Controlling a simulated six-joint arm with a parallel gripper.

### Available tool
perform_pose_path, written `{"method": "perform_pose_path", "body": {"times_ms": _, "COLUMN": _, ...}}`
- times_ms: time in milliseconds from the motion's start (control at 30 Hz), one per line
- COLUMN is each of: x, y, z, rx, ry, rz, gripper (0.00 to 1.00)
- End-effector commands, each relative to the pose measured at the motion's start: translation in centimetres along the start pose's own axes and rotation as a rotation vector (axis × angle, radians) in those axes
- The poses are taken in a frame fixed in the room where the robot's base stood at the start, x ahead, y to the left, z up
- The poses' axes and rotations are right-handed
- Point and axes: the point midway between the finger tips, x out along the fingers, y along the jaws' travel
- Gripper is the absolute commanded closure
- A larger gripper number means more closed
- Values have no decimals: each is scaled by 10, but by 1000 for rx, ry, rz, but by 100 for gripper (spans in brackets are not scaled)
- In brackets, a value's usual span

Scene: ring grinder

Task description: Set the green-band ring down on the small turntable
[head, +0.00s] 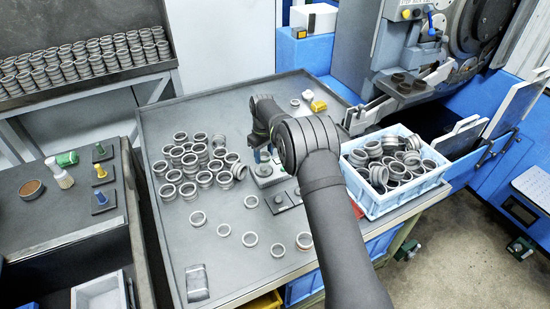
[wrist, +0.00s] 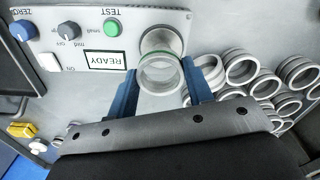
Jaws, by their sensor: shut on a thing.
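My gripper (wrist: 162,88) has blue fingers shut on the green-band ring (wrist: 160,76), a silver ring with a thin green line near its far edge. In the wrist view the ring overlaps the near part of the small turntable (wrist: 161,37), a round grey disc on the grey gauge box (wrist: 75,24). I cannot tell whether the ring touches it. The box shows a READY display, knobs and a green TEST button. In the head view my gripper (head: 264,153) is over the gauge box (head: 270,178); my arm hides the ring and turntable there.
Many loose silver rings (head: 190,165) lie on the grey table left of the box. Small pads (head: 283,201) lie in front of the box. A yellow object (head: 318,105) lies behind. The table's left front is partly clear.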

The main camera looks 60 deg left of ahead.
Motion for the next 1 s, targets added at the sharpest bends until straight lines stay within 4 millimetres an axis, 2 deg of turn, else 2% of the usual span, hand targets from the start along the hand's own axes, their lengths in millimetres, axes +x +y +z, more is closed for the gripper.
{"method": "perform_pose_path", "body": {"times_ms": 267, "x": 6, "y": -2, "z": -3, "rx": 0, "ry": 0, "rz": 0, "gripper": 79}}
{"method": "perform_pose_path", "body": {"times_ms": 800, "x": 43, "y": -1, "z": -3, "rx": 0, "ry": 1, "rz": 0, "gripper": 79}}
{"method": "perform_pose_path", "body": {"times_ms": 1000, "x": 50, "y": -1, "z": -3, "rx": 0, "ry": 1, "rz": 0, "gripper": 79}}
